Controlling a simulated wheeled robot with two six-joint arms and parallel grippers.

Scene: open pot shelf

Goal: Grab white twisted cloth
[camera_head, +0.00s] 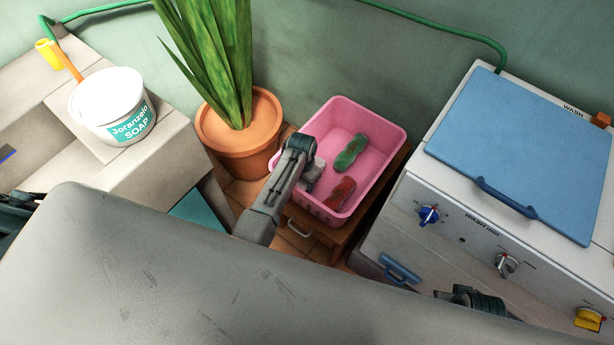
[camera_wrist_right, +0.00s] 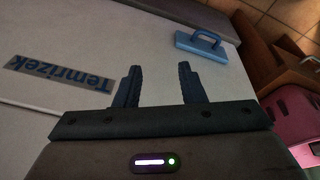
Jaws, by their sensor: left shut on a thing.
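A pink basket (camera_head: 383,123) stands on a small wooden stand. My right gripper (camera_wrist_right: 158,88) is open and empty in the right wrist view, in front of a white machine surface.
A potted plant (camera_head: 238,135) stands close left of the basket. A washing machine (camera_head: 460,215) with a blue lid (camera_head: 525,150) is on the right. A soap tub (camera_head: 112,105) sits on the left ledge. The basket (camera_wrist_right: 298,118) also shows in the right wrist view.

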